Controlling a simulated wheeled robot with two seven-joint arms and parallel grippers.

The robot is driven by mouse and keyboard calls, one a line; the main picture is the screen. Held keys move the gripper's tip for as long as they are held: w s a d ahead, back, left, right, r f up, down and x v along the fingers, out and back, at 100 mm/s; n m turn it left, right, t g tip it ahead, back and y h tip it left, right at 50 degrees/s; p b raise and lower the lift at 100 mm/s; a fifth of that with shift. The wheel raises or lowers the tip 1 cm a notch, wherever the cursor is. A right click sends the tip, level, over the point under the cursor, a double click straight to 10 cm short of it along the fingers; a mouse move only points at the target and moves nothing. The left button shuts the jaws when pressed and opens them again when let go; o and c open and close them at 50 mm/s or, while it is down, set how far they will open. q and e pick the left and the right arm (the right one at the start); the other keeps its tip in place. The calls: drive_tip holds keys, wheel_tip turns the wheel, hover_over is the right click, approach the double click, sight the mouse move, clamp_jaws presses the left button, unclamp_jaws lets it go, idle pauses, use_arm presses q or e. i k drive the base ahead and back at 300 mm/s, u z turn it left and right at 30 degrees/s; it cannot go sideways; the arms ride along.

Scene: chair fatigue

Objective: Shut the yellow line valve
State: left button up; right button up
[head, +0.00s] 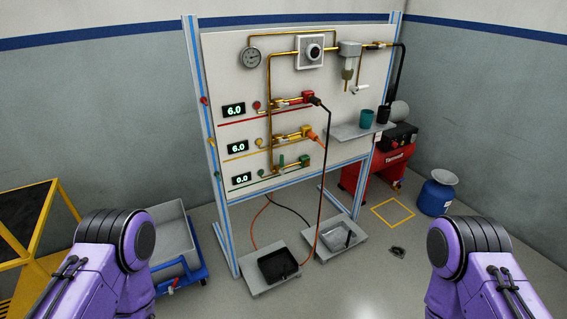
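The yellow line runs across the middle row of the upright panel (335,90). Its display (237,148) reads 6.0. The yellow line valve (290,136) sits on a brass branch right of a yellow knob (259,143); its handle appears to lie along the pipe, though it is small. An orange hose (328,150) hangs from the fitting at its right end. The red line valve (290,101) is above, with a display reading 6.0. The green line valve (290,167) is below, with a display reading 0.0. My two arms show at the bottom corners; neither gripper is in view.
A shelf (350,132) with dark cups juts from the panel's right. Two trays (268,289) (350,255) stand on the floor below, with hoses hanging. A red compressor (375,180) and blue container (436,196) stand right. A grey bin on a blue cart (185,280) stands left.

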sight(291, 139)
drive_tip(key=u, duration=0.3)
drive_tip(key=i, duration=1)
drive_tip(key=u, duration=0.05)
